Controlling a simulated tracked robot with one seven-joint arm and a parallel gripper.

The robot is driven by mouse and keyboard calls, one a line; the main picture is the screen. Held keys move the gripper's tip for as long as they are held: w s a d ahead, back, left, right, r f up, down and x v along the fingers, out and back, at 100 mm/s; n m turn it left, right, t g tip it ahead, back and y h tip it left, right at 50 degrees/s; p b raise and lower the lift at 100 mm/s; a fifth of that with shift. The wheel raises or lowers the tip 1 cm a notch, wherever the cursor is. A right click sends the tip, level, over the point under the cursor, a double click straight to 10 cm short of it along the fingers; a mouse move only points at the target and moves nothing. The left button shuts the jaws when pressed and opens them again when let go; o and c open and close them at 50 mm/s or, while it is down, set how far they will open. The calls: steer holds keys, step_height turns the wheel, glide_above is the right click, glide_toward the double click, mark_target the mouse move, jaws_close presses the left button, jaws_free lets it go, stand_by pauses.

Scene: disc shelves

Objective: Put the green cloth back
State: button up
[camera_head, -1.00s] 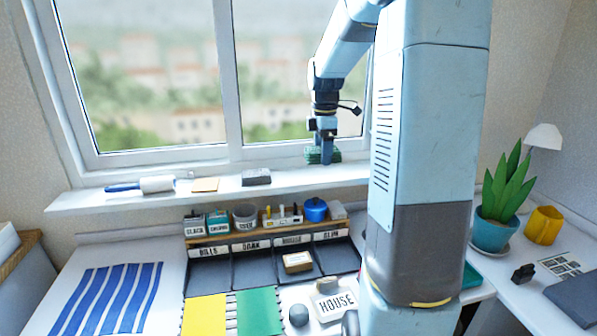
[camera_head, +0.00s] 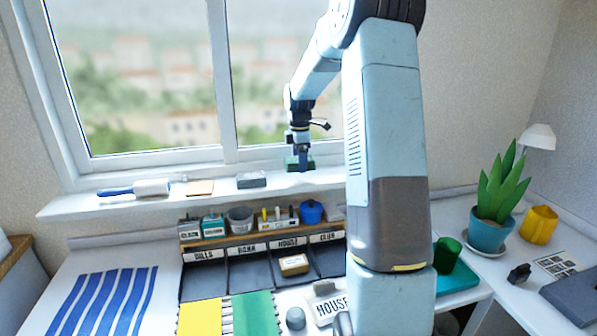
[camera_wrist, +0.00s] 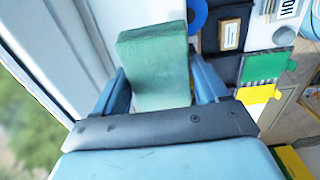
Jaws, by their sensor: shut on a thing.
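The green cloth (camera_wrist: 155,65), a folded block shape, sits between the two fingers of my gripper (camera_wrist: 157,88) in the wrist view. My gripper is shut on it. In the head view the cloth (camera_head: 291,163) is a small dark green patch at my gripper (camera_head: 301,160), at the window sill (camera_head: 225,190), right of the grey block (camera_head: 251,180). I cannot tell whether the cloth touches the sill.
A blue-handled roller (camera_head: 150,188) and a tan piece (camera_head: 199,188) lie on the sill's left. Below is a wooden rack (camera_head: 240,238) with jars and a blue pot (camera_head: 311,212). Labelled dark trays (camera_head: 240,273) stand in front. A plant (camera_head: 490,232) stands right.

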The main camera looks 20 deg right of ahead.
mark_target(298, 178)
steer(key=shift+w+f, duration=0.45)
steer(key=shift+f, duration=0.2)
steer(key=shift+w+f, duration=0.15)
steer(key=shift+f, duration=1.45)
steer(key=shift+f, duration=0.1)
steer(key=o, duration=0.9)
steer(key=shift+o, duration=0.2)
